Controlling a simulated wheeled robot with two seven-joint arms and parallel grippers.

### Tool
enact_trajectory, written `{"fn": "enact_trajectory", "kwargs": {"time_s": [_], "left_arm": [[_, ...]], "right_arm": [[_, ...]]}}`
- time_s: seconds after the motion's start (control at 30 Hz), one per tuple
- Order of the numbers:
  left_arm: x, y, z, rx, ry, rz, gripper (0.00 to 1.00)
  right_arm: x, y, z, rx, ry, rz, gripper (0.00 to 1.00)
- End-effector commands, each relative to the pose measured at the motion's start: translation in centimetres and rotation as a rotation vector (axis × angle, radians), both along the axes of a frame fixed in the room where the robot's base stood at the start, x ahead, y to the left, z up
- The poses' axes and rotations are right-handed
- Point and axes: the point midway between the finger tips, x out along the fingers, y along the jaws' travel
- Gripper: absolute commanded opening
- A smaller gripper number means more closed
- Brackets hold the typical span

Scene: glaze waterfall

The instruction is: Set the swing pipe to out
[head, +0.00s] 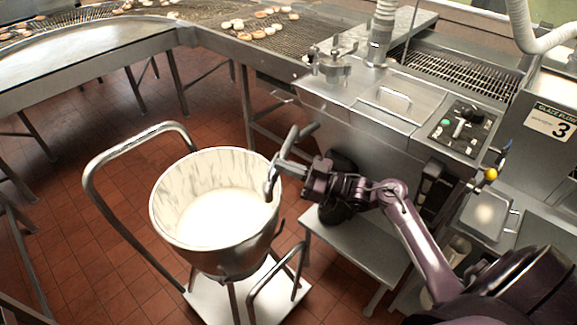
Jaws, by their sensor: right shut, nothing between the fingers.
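The swing pipe (287,145) is a grey metal pipe at the left front side of the glaze machine. Its bent-down end hangs at the right rim of a large bowl (170,215) of white glaze. My right gripper (287,167), on a dark purple arm from the right, is shut and empty. It is right beside the pipe, just right of the bowl; I cannot tell whether it touches the pipe. The fingertips partly overlap the pipe and are hard to make out. My left gripper is out of view.
The bowl stands on a cart with a looped metal handle (92,170). The machine has a control panel (462,128) and a lid with a handle (393,97). A conveyor with donuts (262,33) runs behind. The tiled floor at left is open.

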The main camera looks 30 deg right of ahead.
Motion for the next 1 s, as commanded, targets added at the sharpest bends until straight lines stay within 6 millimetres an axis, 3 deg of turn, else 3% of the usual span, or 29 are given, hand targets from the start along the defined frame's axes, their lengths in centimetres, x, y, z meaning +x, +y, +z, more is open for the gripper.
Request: {"fn": "enact_trajectory", "kwargs": {"time_s": [0.23, 0.5, 1.0], "left_arm": [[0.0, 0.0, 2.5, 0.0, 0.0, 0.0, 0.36], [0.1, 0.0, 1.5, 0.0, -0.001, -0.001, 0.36], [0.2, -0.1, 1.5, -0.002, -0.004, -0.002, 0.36]], "right_arm": [[2.4, 3.2, 0.5, 0.01, 0.001, -0.177, 0.0], [6.1, 5.5, -0.1, 0.001, -0.002, -0.316, 0.0], [6.5, 5.7, 0.0, 0.001, 0.0, -0.314, 0.0]]}}
